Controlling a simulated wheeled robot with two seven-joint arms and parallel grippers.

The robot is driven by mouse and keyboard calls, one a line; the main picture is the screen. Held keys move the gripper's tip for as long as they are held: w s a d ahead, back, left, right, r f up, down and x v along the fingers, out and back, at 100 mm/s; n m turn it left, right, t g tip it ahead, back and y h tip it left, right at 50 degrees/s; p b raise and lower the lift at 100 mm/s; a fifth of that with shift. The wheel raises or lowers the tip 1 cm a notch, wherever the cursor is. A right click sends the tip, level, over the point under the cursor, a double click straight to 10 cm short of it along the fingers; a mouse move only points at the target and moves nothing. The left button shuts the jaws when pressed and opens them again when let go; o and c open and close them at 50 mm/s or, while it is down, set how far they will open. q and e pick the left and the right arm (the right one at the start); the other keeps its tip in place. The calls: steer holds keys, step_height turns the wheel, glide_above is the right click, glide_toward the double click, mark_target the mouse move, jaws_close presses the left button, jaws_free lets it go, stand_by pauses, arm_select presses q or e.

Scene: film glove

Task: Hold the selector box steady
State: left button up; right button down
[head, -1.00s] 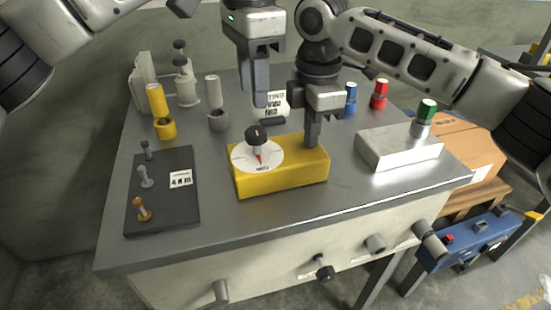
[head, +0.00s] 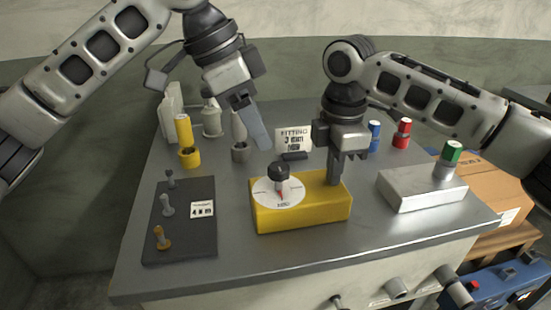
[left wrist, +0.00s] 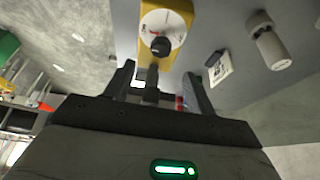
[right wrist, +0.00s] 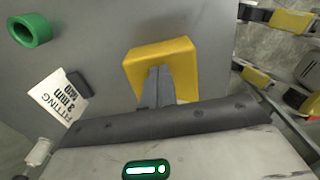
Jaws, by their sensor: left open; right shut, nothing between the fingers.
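The yellow selector box (head: 325,208) stands on the grey bench top, with a white dial, a red pointer and a black knob (head: 279,172) on it. My right gripper (head: 334,182) is shut and empty, pointing down with its fingertips at the top of the box, right of the dial; exact contact is unclear. The right wrist view shows its closed fingers (right wrist: 156,88) over the yellow box (right wrist: 185,55). My left gripper (head: 262,143) is open, tilted, above and behind the knob, apart from it. In the left wrist view the knob (left wrist: 161,46) lies beyond the open fingers (left wrist: 160,88).
A dark plate (head: 187,240) with several pegs lies left of the box. A silver block (head: 425,190) with a green-topped post is at right. A fitting card (head: 294,139), cylinders and holders stand behind. Bare bench lies in front of the box.

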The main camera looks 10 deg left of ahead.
mark_target(279, 167)
arm_select(q)
steer(key=x, duration=0.8)
steer(key=shift+c, duration=0.2)
steer(key=c, duration=0.9)
